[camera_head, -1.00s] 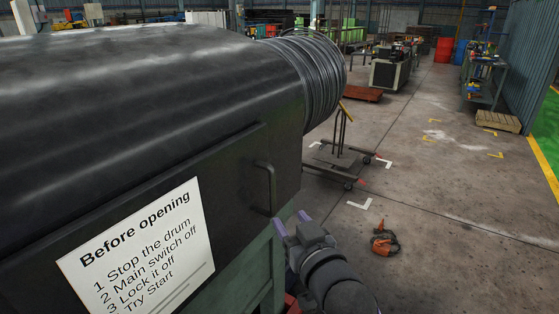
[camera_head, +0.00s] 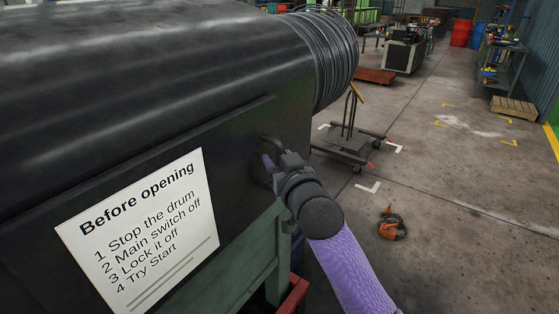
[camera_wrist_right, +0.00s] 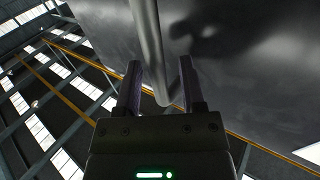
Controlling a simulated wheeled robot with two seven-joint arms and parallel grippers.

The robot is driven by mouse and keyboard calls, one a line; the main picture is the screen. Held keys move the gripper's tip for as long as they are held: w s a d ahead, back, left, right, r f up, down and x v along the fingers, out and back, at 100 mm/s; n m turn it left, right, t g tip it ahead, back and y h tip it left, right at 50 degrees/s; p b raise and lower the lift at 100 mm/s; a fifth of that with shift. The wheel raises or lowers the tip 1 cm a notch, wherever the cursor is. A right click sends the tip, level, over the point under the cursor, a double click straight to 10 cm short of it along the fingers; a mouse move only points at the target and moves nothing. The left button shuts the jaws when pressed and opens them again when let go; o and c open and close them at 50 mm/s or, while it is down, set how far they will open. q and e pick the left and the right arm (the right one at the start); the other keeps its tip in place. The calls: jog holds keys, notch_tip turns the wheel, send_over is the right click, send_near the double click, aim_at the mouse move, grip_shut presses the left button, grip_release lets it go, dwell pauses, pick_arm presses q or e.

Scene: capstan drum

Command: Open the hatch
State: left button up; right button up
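The hatch (camera_head: 232,150) is a dark panel on the side of the big black drum housing and looks closed. Its bar handle (camera_head: 270,139) is at the panel's right end, partly hidden by my gripper in the head view. My right gripper (camera_head: 271,163) is at the handle. In the right wrist view, the grey handle bar (camera_wrist_right: 150,50) runs between the two fingers (camera_wrist_right: 160,88), nearer the left one. The fingers are apart, with a clear gap to the right of the bar. My left gripper is not in view.
A white "Before opening" notice (camera_head: 140,235) is on the housing's side. A green frame (camera_head: 270,245) stands below it. A coil of wire (camera_head: 325,60) wraps the drum's end.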

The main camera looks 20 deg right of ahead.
grip_shut()
dwell(1.2)
